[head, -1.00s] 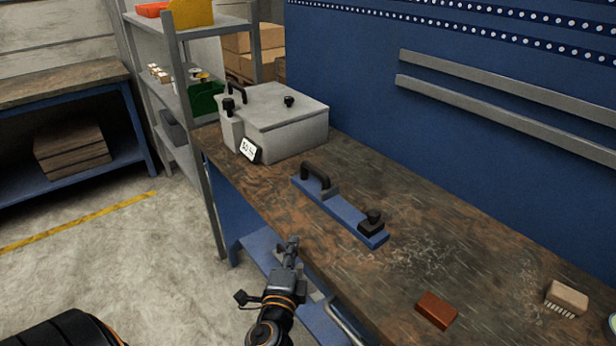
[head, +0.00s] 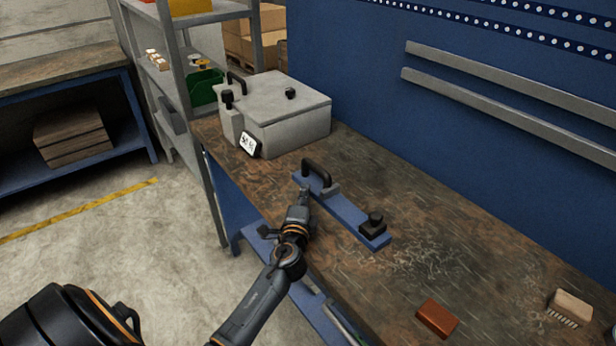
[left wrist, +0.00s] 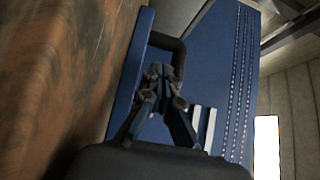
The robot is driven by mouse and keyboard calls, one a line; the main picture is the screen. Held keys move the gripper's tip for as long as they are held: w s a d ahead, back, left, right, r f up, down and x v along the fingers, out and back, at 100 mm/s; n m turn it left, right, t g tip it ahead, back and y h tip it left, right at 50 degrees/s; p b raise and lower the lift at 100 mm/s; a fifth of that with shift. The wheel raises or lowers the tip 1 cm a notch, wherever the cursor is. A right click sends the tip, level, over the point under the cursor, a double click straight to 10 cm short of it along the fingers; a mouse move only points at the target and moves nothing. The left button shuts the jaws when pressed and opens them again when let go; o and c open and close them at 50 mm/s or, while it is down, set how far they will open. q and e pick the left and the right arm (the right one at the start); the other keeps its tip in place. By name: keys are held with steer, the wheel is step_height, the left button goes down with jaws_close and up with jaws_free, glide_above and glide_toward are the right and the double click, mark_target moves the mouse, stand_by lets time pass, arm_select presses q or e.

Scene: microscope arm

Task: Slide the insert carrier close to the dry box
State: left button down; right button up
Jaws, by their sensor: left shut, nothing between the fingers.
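The insert carrier (head: 345,211) is a long blue bar lying on the workbench, with a black arched handle (head: 318,171) at its far end and a black knob (head: 374,220) at its near end. The dry box (head: 285,112) is a grey lidded box behind it, with a clear gap of bench between them. My left gripper (head: 304,192) is at the carrier's left side, just short of the handle. In the left wrist view its fingers (left wrist: 160,85) are shut and empty in front of the handle (left wrist: 168,42); contact cannot be told. My right gripper is not in view.
The wooden bench top (head: 440,270) is bare between the carrier and a red-brown block (head: 437,318). A brush (head: 572,306) lies further right. A small white display (head: 249,144) is at the dry box's front. A blue wall closes the back; shelving (head: 180,100) stands left.

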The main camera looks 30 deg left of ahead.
mark_target(308, 179)
arm_select(q)
steer(key=x, duration=0.4)
steer(key=shift+w+a+f, duration=0.1)
steer(key=shift+w+a, duration=0.05)
steer(key=shift+w, duration=0.2)
steer(key=shift+w+a, duration=0.2)
steer(key=shift+w, duration=0.25)
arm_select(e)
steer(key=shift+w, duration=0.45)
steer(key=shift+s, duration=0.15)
arm_select(q)
steer(key=w+a+b, duration=0.1)
steer(key=a, duration=0.1)
steer(key=a+b, duration=0.1)
steer(key=a, duration=0.2)
steer(key=w+a, duration=0.1)
steer(key=a, duration=0.1)
steer(key=shift+w+a+f+b, duration=0.1)
steer(key=shift+w+a+b, duration=0.2)
steer(key=shift+w+b, duration=0.1)
steer(key=shift+d+p, duration=0.2)
steer(key=shift+p, duration=0.1)
steer(key=shift+s+d, duration=0.15)
steer(key=shift+d, duration=0.05)
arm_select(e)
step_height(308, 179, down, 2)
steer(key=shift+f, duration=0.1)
